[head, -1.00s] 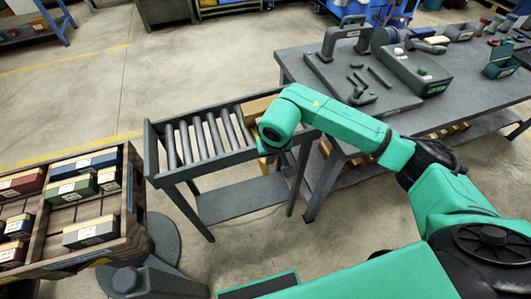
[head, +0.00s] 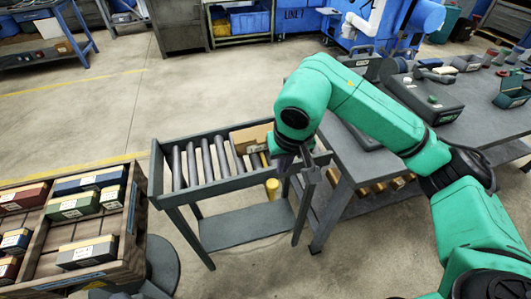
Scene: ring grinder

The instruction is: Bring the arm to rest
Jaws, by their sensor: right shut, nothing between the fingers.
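My right arm comes in from the lower right, green and bent at the elbow. My right gripper (head: 297,172) hangs from its wrist over the right end of the roller stand (head: 176,193), pointing down. Its fingers are dark and shut, with nothing seen between them. A tan box (head: 250,138) lies on the rollers just left of the wrist, partly hidden by it. My left gripper is not in the head view.
A grey workbench (head: 480,133) with a grey machine and small parts stands at the right, under my forearm. A wooden crate (head: 128,243) of several labelled boxes is at the lower left. Open concrete floor (head: 110,105) lies behind the roller stand.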

